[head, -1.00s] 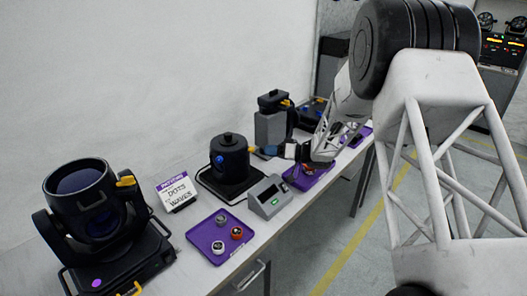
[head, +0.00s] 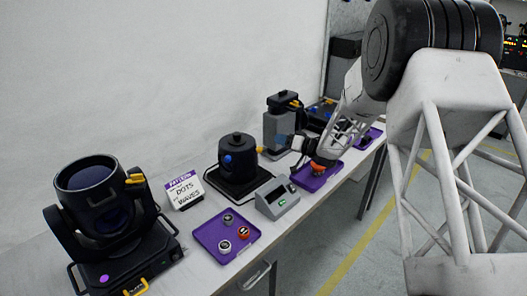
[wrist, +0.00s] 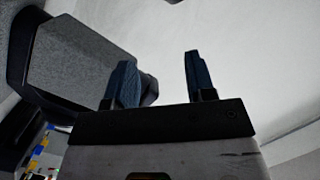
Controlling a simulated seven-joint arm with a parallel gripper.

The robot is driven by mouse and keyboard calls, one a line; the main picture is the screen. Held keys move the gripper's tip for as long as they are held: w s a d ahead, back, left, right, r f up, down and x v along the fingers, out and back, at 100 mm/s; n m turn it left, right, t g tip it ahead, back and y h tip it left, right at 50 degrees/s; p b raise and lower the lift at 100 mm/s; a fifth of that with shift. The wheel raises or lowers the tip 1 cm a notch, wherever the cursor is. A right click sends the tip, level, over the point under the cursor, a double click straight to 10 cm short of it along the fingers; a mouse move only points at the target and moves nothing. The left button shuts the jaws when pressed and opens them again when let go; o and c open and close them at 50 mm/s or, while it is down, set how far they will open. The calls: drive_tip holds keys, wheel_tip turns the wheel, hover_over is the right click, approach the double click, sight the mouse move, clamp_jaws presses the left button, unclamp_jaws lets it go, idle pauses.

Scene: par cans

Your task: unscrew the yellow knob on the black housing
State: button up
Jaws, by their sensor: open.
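The black housing (head: 237,158) is a round can with a lid, standing on a black base in mid-bench. Its yellow knob (head: 260,149) sticks out on the right side, and a blue knob (head: 227,160) is on its front. My gripper (head: 281,142) is just right of the yellow knob, with a small gap between them, and seems to hold nothing. In the wrist view my gripper (wrist: 160,72) shows two blue fingertips wide apart with nothing between them. The yellow knob cannot be made out there.
A grey block (head: 277,132) stands close behind my gripper and fills the left of the wrist view (wrist: 80,60). A grey box with a display (head: 277,199), a purple tray (head: 212,236) with small knobs, a sign (head: 184,190) and a black lamp (head: 95,220) stand nearby.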

drive_tip(key=w+d+r+m+t+h, duration=0.2)
drive_tip(key=w+d+m+t+h, duration=0.4)
drive_tip(key=m+h, duration=0.95)
drive_tip(key=s+a+r+m+g+y, duration=0.3)
drive_tip(key=a+m+g+y, duration=0.1)
drive_tip(key=a, duration=0.3)
drive_tip(key=s+a+r+m+g+y, duration=0.3)
drive_tip(key=a+y, duration=0.2)
drive_tip(key=a, duration=0.2)
drive_tip(key=s+a+r+m+g+y, duration=0.3)
drive_tip(key=s+a+m+g+y, duration=0.1)
drive_tip(key=a, duration=0.4)
drive_tip(key=s+d+f+t+y, duration=0.1)
drive_tip(key=d+f+y, duration=0.4)
drive_tip(key=d+f, duration=0.8)
drive_tip(key=shift+s+d+f+m+t, duration=0.25)
drive_tip(key=shift+d+m+t, duration=0.15)
drive_tip(key=shift+d, duration=0.65)
